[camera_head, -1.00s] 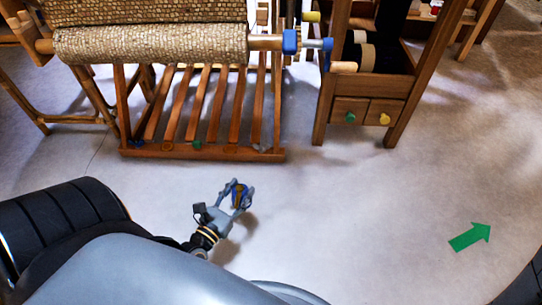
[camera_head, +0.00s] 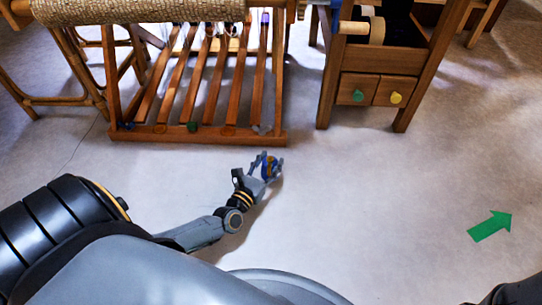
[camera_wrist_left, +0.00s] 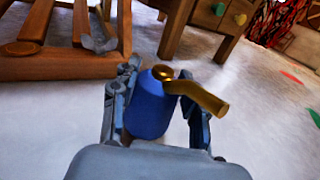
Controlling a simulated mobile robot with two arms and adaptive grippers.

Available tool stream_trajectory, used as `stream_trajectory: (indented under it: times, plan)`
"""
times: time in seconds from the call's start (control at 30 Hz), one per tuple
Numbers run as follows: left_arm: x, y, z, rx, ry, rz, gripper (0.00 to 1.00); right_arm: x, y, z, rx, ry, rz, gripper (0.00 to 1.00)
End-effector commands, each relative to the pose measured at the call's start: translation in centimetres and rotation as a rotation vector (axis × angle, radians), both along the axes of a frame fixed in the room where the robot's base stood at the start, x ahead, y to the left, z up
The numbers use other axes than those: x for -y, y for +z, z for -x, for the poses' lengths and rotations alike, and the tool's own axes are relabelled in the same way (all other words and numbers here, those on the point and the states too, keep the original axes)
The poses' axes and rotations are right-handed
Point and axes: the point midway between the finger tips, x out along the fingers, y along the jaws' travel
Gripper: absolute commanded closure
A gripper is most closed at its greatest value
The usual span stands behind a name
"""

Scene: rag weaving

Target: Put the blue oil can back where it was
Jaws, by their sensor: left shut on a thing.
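The blue oil can (camera_wrist_left: 150,106) with its brass top and bent spout sits between the fingers of my left gripper (camera_wrist_left: 157,110) in the left wrist view. The gripper is shut on it. In the head view my left gripper (camera_head: 266,168) holds the can (camera_head: 269,167) out over the pale floor, in front of the loom's slatted base. The can's lower part is hidden by the gripper. My right gripper is not in view.
The wooden loom with slatted pedals (camera_head: 200,95) stands ahead. A wooden cabinet with a green-knobbed and a yellow-knobbed drawer (camera_head: 375,90) stands right of it. A green arrow (camera_head: 490,226) lies on the floor at right. The floor between is clear.

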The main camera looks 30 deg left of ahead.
Motion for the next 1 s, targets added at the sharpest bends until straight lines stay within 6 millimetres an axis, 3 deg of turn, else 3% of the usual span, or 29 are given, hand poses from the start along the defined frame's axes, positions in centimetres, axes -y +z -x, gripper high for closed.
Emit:
stream_trajectory:
  times: [0.17, 0.4, 0.8, 0.83, 0.9, 1.0]
  plan:
    - [0.1, -1.5, -1.0, 0.001, 0.0, 0.001, 0.98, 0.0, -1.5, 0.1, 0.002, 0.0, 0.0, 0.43]
    - [0.1, -4.1, -0.8, 0.001, -0.001, -0.001, 0.98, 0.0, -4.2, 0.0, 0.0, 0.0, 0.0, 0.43]
    - [0.1, -4.2, -0.8, 0.0, 0.0, 0.0, 0.98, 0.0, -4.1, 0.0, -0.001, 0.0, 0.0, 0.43]
    - [0.1, -4.2, -0.8, 0.0, 0.0, 0.0, 0.49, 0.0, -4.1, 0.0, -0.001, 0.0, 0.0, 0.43]
    - [0.1, -4.2, -0.8, -0.001, 0.0, 0.0, 0.35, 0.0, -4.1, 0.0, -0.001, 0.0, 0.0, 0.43]
    - [0.1, -4.2, -0.8, -0.001, 0.0, 0.0, 0.32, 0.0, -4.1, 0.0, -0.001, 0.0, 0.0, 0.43]
